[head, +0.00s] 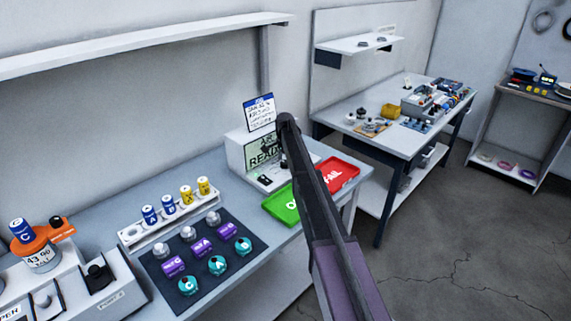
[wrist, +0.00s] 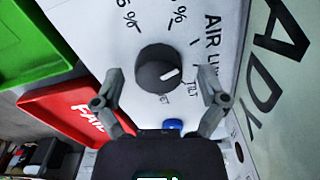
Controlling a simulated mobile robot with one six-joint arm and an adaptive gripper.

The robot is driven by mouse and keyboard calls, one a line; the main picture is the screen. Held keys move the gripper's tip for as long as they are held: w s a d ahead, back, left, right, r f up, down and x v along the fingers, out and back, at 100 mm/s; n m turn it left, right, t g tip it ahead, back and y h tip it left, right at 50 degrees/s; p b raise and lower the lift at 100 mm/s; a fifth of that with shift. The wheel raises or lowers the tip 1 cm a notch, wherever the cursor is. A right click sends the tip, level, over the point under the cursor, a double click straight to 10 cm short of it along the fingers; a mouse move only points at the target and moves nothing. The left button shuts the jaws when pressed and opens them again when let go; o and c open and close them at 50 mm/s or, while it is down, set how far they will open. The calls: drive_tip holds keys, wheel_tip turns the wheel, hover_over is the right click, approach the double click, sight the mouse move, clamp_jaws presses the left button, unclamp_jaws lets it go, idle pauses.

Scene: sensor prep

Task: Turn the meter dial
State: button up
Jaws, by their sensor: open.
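The meter (head: 240,155) is a white box with a "READY" screen, standing on the bench behind the trays in the head view. Its black dial (wrist: 158,68) with a white pointer mark is in the middle of the wrist view, among printed labels such as "AIR" and "%". The pointer aims toward the right, slightly up. My gripper (wrist: 160,101) is open, with its two fingertips apart on either side of the dial's lower part. I cannot tell whether they touch it. In the head view my arm hides the gripper and part of the meter.
A green tray (head: 281,208) and a red "FAIL" tray (head: 345,172) lie beside the meter. A dark mat (head: 215,280) holds several sensors, with a rack of labelled cylinders (head: 130,237) behind it. A blue button (wrist: 173,125) is close below the dial.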

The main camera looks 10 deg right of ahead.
drive_tip(key=c, duration=1.1)
drive_tip(key=shift+c, duration=0.2)
drive_tip(key=shift+n, duration=0.4)
drive_tip(key=n, duration=0.3)
drive_tip(key=shift+n, duration=2)
